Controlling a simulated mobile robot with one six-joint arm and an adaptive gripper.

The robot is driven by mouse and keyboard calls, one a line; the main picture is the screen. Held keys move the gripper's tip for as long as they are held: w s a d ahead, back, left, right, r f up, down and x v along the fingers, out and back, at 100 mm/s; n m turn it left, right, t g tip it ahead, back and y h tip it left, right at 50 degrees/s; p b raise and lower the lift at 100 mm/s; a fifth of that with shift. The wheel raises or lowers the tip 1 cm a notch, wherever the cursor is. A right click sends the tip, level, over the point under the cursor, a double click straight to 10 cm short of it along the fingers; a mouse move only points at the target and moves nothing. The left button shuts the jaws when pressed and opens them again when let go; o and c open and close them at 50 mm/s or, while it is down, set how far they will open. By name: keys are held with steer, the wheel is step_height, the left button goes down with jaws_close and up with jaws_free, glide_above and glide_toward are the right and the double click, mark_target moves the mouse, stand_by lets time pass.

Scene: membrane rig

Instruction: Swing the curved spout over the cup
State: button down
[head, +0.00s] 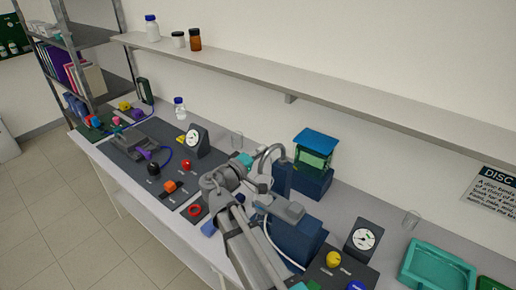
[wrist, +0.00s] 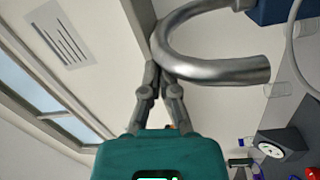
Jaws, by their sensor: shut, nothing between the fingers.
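The curved spout is a shiny metal pipe (head: 272,149) that rises from a dark blue block and bends over toward the left. In the wrist view the spout (wrist: 205,65) fills the upper right as a wide hook. My gripper (wrist: 158,70) is shut and empty, with its fingertips right beside the spout's bend; I cannot tell whether they touch it. In the head view my teal gripper body (head: 243,159) is just left of the spout. A clear glass cup (head: 237,140) stands at the back of the bench, left of the spout's open end.
Another clear glass (head: 411,219) stands at the right. A dial gauge (head: 196,141) is left of the cup, and a second gauge (head: 363,239) is on the right. A long shelf (head: 290,83) runs above.

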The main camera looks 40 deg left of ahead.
steer(key=shift+s+d, duration=0.1)
steer(key=shift+d, duration=0.4)
stand_by(0.4)
steer(key=a+r+p, duration=0.1)
steer(key=a, duration=0.3)
steer(key=s+d, duration=0.2)
steer(key=s, duration=0.7)
steer(key=shift+s+d+f+b, duration=0.2)
steer(key=shift+d+f+b, duration=0.1)
steer(key=shift+f+b, duration=0.15)
